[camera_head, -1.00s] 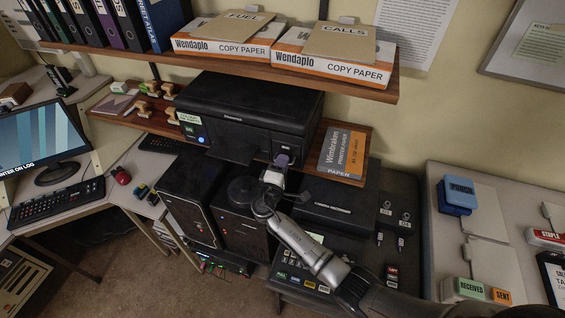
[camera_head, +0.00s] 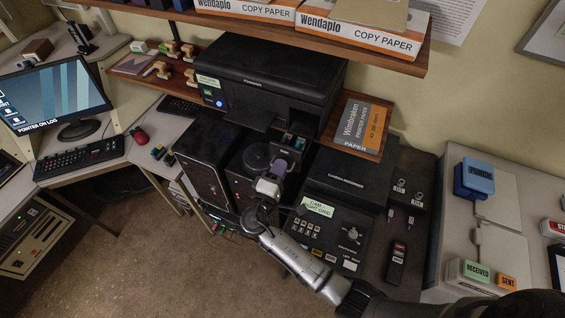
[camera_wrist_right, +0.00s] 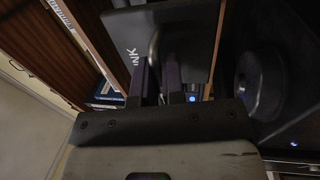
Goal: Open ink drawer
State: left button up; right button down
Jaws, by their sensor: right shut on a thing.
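The black printer (camera_head: 262,85) stands on the shelf, and its ink drawer (camera_head: 289,151) sticks out of the front at the lower right. Small coloured cartridges show in the top of the drawer. In the right wrist view the dark drawer front (camera_wrist_right: 190,35) bears the letters INK and a curved handle (camera_wrist_right: 155,45). My right gripper (camera_head: 279,167) is at the drawer front, shut on the handle; its fingers (camera_wrist_right: 160,82) also show in the right wrist view. The fingers partly hide the handle. My left gripper is not in view.
A round black object (camera_head: 257,156) on the dark tower (camera_head: 240,185) stands just left of my gripper. A black box (camera_head: 345,178) and a control panel (camera_head: 325,235) lie to the right and below. The paper-box shelf (camera_head: 390,50) hangs above. Floor in front is clear.

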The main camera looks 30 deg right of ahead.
jog(key=c, duration=1.3)
grip_release()
jog(key=shift+o, duration=0.2)
jog(key=b+v, duration=0.2)
jog(key=v, duration=1.1)
jog(key=shift+s+a, duration=0.2)
jog(key=shift+a, duration=0.1)
